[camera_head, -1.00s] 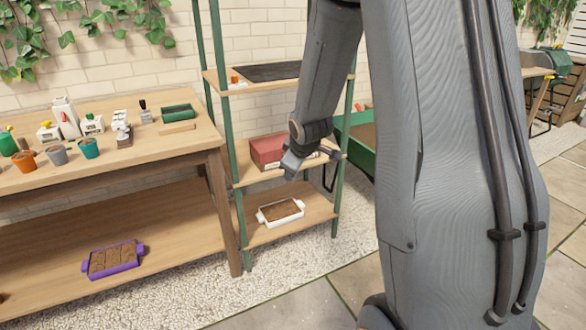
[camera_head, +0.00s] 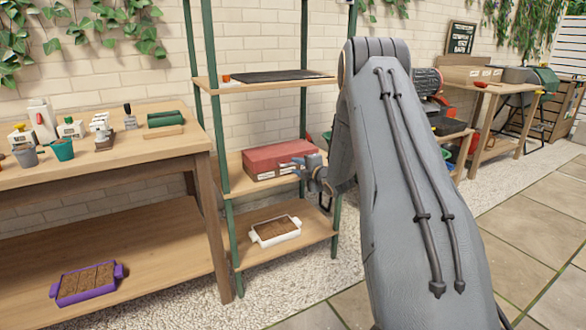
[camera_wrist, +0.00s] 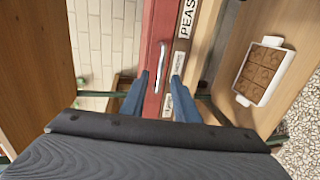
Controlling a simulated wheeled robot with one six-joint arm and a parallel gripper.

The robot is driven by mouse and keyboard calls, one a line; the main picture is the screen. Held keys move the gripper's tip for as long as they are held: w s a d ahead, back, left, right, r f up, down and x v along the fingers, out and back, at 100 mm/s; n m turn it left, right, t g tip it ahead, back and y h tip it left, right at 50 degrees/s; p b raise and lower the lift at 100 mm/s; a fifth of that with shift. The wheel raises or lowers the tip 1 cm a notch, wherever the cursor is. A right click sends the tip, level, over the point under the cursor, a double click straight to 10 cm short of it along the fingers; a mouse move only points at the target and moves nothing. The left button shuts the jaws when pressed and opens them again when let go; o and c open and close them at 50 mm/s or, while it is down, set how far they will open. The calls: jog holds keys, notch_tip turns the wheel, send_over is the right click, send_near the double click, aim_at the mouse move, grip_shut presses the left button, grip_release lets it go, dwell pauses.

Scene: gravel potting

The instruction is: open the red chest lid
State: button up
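The red chest (camera_head: 279,160) sits on the middle shelf of the green-posted rack, and its lid looks shut. In the wrist view the chest (camera_wrist: 158,28) shows as a red strip with a silver handle (camera_wrist: 162,62) on it and white labels, one reading "PEAS" (camera_wrist: 187,18). My gripper (camera_head: 302,167) is at the chest's right front in the head view. In the wrist view my gripper (camera_wrist: 157,80) has its two blue fingers apart, with the handle's end in line with the gap between them. I cannot tell whether the fingers touch the chest.
The shelf above holds a dark flat tray (camera_head: 270,76). A white tray of soil blocks (camera_head: 275,231) stands on the shelf below. A wooden bench (camera_head: 110,160) with pots and bottles is at left, with a purple tray (camera_head: 87,284) underneath. Rack posts stand close to my arm.

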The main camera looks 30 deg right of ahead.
aim_at(282, 156)
jog(key=shift+x, duration=1.85)
grip_shut()
